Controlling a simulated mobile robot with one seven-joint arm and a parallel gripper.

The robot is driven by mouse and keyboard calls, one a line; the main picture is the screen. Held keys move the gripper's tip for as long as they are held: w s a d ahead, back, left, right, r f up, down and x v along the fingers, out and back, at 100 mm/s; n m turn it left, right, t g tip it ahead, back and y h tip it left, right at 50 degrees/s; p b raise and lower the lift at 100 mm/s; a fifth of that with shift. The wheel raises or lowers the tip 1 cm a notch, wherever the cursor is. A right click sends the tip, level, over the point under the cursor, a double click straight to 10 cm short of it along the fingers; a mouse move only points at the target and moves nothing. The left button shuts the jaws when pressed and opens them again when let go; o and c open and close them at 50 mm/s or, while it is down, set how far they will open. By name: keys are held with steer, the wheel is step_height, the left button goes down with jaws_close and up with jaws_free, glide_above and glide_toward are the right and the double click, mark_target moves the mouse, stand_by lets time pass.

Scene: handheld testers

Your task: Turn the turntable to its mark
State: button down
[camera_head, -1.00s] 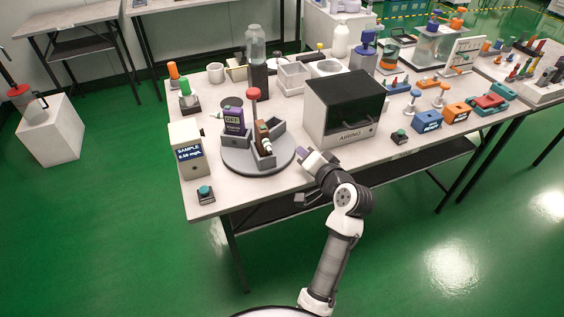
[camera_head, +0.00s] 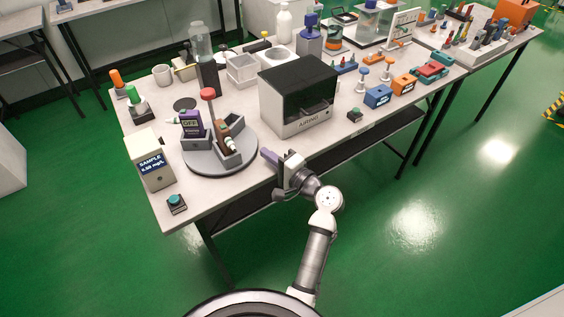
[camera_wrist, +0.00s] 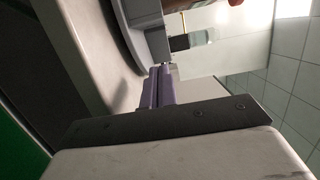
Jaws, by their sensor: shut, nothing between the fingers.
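The turntable (camera_head: 218,166) is a round grey disc near the front left of the table in the head view. It carries grey dividers, a purple box marked OFF (camera_head: 191,124), a brown bottle with a white cap (camera_head: 224,132) and a red-topped post (camera_head: 208,95). I cannot make out a mark. My gripper (camera_head: 266,155) is shut and empty, its purple fingers just right of the disc's rim. In the wrist view the fingers (camera_wrist: 158,84) point at a grey divider (camera_wrist: 146,14) above the disc; whether they touch anything is unclear.
The SAMPLE box (camera_head: 150,160) and a teal button (camera_head: 176,203) are left of the turntable. A glass bottle on a dark stand (camera_head: 207,75) is behind it. The table's front edge is below my gripper.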

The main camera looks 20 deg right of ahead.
steer(key=shift+a+p, duration=0.75)
steer(key=shift+a, duration=1.5)
steer(key=shift+s+a+m+t+h+p, duration=0.4)
steer(key=shift+a+m+h, duration=0.15)
steer(key=shift+h, duration=0.15)
